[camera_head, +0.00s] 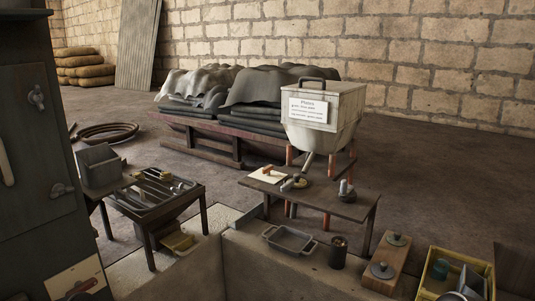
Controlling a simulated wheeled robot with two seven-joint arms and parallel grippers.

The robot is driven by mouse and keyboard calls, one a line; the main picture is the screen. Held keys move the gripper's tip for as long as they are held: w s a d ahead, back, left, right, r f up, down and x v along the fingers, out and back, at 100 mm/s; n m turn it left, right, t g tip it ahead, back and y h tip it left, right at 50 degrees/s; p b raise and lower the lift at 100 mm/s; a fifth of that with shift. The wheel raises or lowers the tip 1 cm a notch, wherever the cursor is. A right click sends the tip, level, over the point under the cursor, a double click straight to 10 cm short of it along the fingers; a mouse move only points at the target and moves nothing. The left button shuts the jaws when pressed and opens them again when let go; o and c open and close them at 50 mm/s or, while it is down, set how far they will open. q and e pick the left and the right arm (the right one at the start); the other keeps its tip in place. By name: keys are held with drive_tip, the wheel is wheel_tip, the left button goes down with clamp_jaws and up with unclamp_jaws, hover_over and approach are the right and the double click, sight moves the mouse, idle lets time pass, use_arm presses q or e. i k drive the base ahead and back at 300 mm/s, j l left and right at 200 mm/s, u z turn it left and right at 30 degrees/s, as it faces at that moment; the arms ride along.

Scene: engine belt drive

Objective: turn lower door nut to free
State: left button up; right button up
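A tall dark metal cabinet (30,130) stands at the left edge of the head view, with a door-like face. A lower wing-shaped nut or latch (60,190) sits on its right side, and a similar upper one (37,97) is above it. A pale handle (6,160) shows at the far left edge. Whether the lower nut is tight or loose cannot be told. Neither of my grippers shows in the head view.
A small table (155,215) with a divided tray stands right of the cabinet. A wooden bench (330,200) carries small parts beside a labelled hopper (325,105). A low ledge (270,265) holds a metal pan (290,240).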

sight(59, 189)
drive_tip(key=u, duration=1.25)
